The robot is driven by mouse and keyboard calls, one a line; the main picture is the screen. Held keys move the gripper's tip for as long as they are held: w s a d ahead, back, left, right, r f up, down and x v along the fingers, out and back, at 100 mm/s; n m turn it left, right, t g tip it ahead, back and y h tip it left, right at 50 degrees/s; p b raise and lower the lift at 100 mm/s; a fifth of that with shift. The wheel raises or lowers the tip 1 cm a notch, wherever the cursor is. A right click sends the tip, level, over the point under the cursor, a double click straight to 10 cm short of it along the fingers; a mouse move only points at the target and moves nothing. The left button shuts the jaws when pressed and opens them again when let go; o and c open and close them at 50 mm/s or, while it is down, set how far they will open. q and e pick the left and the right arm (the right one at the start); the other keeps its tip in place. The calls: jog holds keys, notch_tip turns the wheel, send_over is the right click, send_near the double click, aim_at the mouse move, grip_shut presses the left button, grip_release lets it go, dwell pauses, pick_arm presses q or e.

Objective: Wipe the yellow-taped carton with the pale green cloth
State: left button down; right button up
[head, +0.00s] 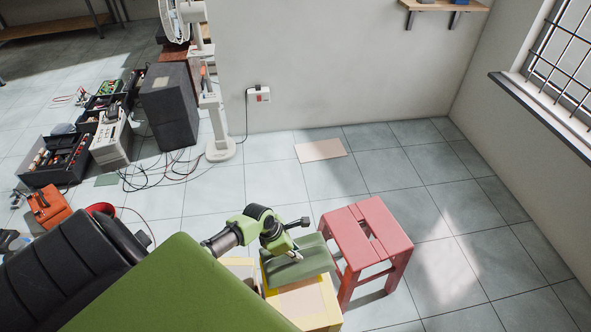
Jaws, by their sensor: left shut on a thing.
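The yellow-taped carton (306,302) stands on the floor at the lower middle, with a pale tan top and yellow tape along its edges. The green cloth (312,262) is draped over the far part of its top. My left gripper (294,252) reaches in from the left and is shut on the cloth, just above the carton top. The carton's near left part is hidden by a large green shape in front. My right gripper is not in view.
A red stool (366,236) stands close to the right of the carton. Another pale box (241,268) is on its left. A black speaker (169,105), a white fan (220,148), cables and hifi parts lie upper left. The floor at right is clear.

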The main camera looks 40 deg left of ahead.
pick_arm(q)
notch_tip(320, 180, up, 2)
jog(key=shift+r+p, duration=0.25)
jog(key=shift+p, duration=0.75)
jog(key=shift+r, duration=0.1)
